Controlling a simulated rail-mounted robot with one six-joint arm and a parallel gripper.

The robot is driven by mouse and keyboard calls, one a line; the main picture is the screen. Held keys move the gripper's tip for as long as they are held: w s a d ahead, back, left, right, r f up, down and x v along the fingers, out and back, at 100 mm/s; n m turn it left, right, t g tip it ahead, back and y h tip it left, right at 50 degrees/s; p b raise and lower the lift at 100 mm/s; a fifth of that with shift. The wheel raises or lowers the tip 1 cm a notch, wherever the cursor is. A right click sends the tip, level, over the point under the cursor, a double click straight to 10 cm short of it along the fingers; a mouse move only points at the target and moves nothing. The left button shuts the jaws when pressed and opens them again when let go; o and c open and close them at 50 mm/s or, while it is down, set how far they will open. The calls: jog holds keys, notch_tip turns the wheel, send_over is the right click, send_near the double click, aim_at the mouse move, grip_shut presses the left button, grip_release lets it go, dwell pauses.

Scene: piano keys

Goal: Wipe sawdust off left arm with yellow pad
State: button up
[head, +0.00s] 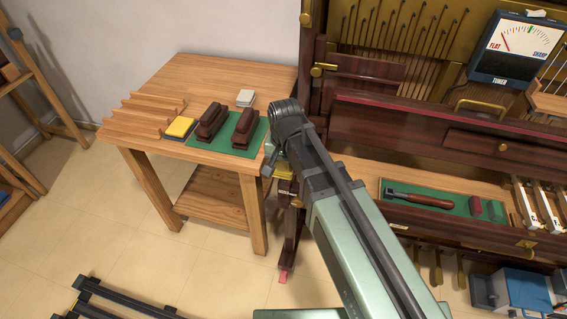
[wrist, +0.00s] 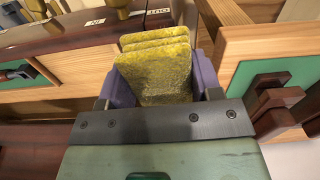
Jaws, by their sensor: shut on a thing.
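My gripper (wrist: 161,82) is shut on a yellow pad (wrist: 160,68), held between its purple-grey fingers. The pad looks layered and speckled, and its lower end is hidden by the gripper body. In the head view my wrist hides most of the gripper; a bit of yellow (head: 284,172) shows beneath it, at the piano's left end. The left arm of the piano is mostly hidden behind my own arm there; a dark red-brown upright (head: 289,222) shows below. I cannot make out sawdust on it, nor whether the pad touches it.
A wooden table (head: 150,85) stands left of the piano, with two dark wooden blocks (head: 211,121) on a green mat (head: 236,146), a yellow pad on a blue one (head: 180,128), and a white block (head: 245,97). A tool tray (head: 395,187) lies right of my arm.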

aim_at(284, 182)
notch_tip(284, 182, down, 6)
jog(key=b, duration=0.5)
jog(key=shift+w+f, duration=0.1)
jog(key=shift+w+d, duration=0.1)
jog(key=shift+w, duration=0.4)
jog(key=shift+w+d, duration=0.2)
jog(key=shift+w, duration=0.55)
jog(key=shift+w+d, duration=0.2)
jog(key=shift+w, duration=0.5)
jog(key=s, duration=0.3)
jog(key=shift+s+a, duration=0.15)
jog(key=shift+a, duration=0.2)
jog(key=shift+s+a+r+p, duration=0.2)
jog(key=shift+s+r+p, duration=0.25)
jog(key=shift+r, duration=0.2)
notch_tip(284, 182, up, 7)
jog(key=p, duration=0.6)
jog(key=shift+f, duration=0.2)
jog(key=shift+f, duration=0.1)
